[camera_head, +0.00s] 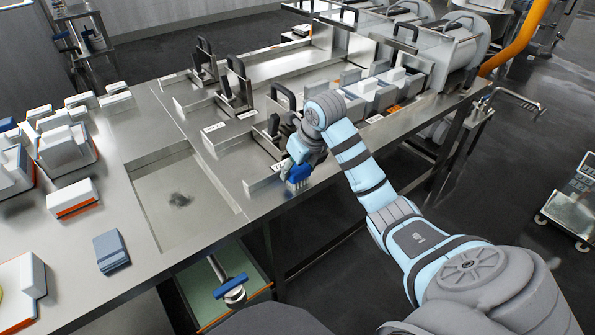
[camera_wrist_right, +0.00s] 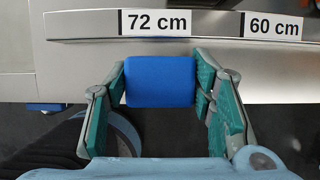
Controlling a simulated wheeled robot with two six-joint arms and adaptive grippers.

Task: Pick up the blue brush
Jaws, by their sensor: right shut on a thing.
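The blue brush (camera_head: 299,174) is at the near edge of the steel table, in front of a low metal rail. In the right wrist view its blue block (camera_wrist_right: 160,82) fills the space between the finger pads. My right gripper (camera_wrist_right: 160,92) is shut on it, with a pad against each side. In the head view the right gripper (camera_head: 300,155) reaches the table edge from the right and partly covers the brush. Whether the brush still touches the table I cannot tell. My left gripper is not in view.
The steel table (camera_head: 130,145) has a sunken basin (camera_head: 180,200) left of the gripper. White blocks and a grey-blue block (camera_head: 111,251) lie farther left. Metal press frames (camera_head: 233,95) stand behind the gripper. A "72 cm" label (camera_wrist_right: 156,22) marks the rail.

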